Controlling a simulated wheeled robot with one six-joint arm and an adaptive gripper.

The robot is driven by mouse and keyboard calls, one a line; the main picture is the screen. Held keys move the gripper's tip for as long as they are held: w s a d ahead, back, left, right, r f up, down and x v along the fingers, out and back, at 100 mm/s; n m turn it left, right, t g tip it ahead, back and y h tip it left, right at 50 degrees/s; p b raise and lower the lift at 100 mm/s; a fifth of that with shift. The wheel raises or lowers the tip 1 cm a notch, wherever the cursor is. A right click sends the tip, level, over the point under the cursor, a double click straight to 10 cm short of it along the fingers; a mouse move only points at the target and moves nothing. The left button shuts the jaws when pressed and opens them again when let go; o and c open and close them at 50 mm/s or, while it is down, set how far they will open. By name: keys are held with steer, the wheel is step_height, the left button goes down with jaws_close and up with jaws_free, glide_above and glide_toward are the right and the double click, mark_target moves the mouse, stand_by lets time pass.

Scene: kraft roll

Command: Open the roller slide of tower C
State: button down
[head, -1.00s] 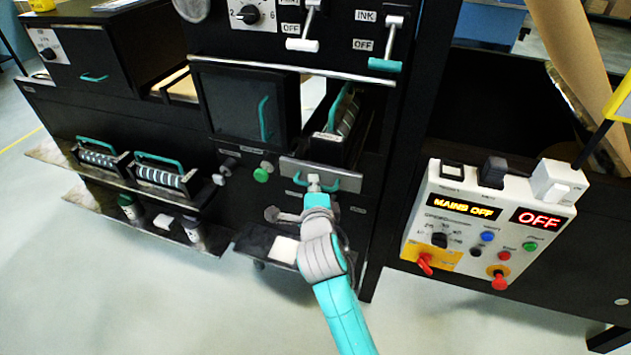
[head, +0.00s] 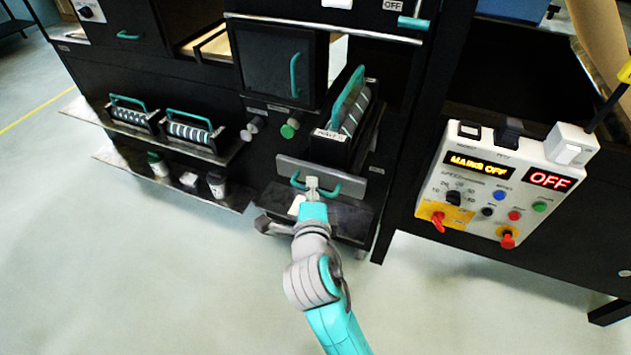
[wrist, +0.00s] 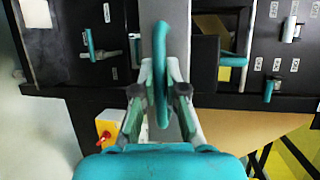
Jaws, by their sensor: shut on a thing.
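The roller slide has a grey front plate (head: 352,182) with a teal handle (head: 297,181). It stands out from the black machine front, with a striped roller cassette (head: 352,122) with a teal grip behind the plate. My gripper (head: 312,186) is shut on the slide's handle. In the wrist view, the handle (wrist: 162,40) is a teal loop that runs between the fingers of my gripper (wrist: 160,92), in front of the grey plate. The palm hides part of the wrist view, and the tower's letter is not readable.
A dark shelf (head: 350,222) lies low behind my gripper. A green knob (head: 288,131) and a grey knob (head: 247,133) are left of the slide. A control panel (head: 490,190) reading MAINS OFF hangs at the right. The floor in front is clear.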

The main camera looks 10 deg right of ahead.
steer(key=shift+s, duration=0.1)
steer(key=c, duration=1.2)
jaws_free()
steer(key=shift+a, duration=0.1)
steer(key=v, duration=1.2)
steer(key=s+d+f+n+g+y, duration=0.1)
steer(key=s+d+f+n+y, duration=0.4)
steer(key=s+f+n, duration=0.7)
steer(key=s+d+n, duration=0.2)
steer(key=s+n, duration=0.2)
steer(key=s, duration=0.5)
steer(key=s+d+n+h, duration=0.1)
steer(key=s+d+n, duration=0.2)
steer(key=s, duration=0.7)
steer(key=shift+d+n, duration=0.3)
steer(key=shift+n, duration=0.9)
